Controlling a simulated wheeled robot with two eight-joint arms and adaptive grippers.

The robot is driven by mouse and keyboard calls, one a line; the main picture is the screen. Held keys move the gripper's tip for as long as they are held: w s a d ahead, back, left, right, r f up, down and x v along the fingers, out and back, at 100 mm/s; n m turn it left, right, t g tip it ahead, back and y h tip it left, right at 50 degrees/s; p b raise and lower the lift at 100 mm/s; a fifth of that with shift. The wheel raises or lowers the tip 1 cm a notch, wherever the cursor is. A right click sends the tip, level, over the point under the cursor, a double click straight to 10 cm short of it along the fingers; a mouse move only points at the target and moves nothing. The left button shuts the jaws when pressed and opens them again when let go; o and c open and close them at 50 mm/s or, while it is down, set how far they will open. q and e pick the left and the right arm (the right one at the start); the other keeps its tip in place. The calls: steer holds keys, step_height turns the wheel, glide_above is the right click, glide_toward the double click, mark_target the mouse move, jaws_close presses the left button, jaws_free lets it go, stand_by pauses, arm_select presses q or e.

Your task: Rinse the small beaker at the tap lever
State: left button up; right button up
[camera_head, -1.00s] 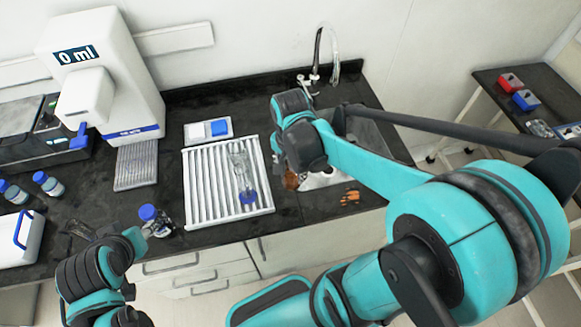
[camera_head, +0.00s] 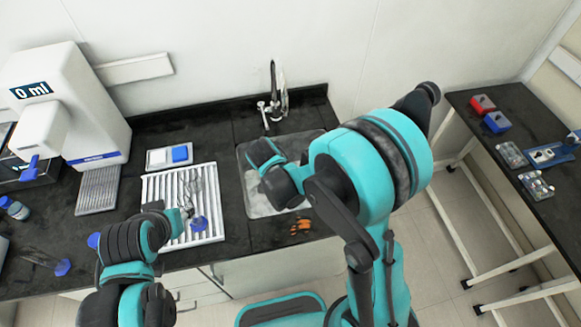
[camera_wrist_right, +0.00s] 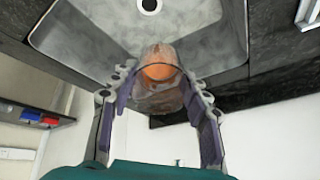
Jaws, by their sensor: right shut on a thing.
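The small beaker (camera_wrist_right: 160,88) is clear glass with orange in it. My right gripper (camera_wrist_right: 160,98) is shut around it in the right wrist view, with the grey sink basin (camera_wrist_right: 90,40) and its drain (camera_wrist_right: 149,5) beyond. In the head view my right arm hides the beaker and that gripper. The tap (camera_head: 273,85) rises behind the sink (camera_head: 256,195), with the tap lever (camera_head: 262,108) low on its left. My left gripper (camera_head: 184,210) is near the drying rack's front; its jaw opening is too small to judge.
The white ribbed rack (camera_head: 160,190) holds clear glassware with a blue part (camera_head: 198,223). Orange spots (camera_head: 300,227) lie on the counter before the sink. A white dispenser (camera_head: 75,100) reading "0 ml" stands left. A side table (camera_head: 515,120) on the right carries red and blue boxes.

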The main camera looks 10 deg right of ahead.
steer(key=w+d+f, duration=0.1)
steer(key=w+d, duration=0.2)
steer(key=w, duration=0.3)
steer(key=w+d+f+b, duration=0.1)
steer(key=w+d, duration=0.2)
steer(key=w, duration=0.3)
steer(key=shift+w+f, duration=0.2)
steer(key=shift+f, duration=0.2)
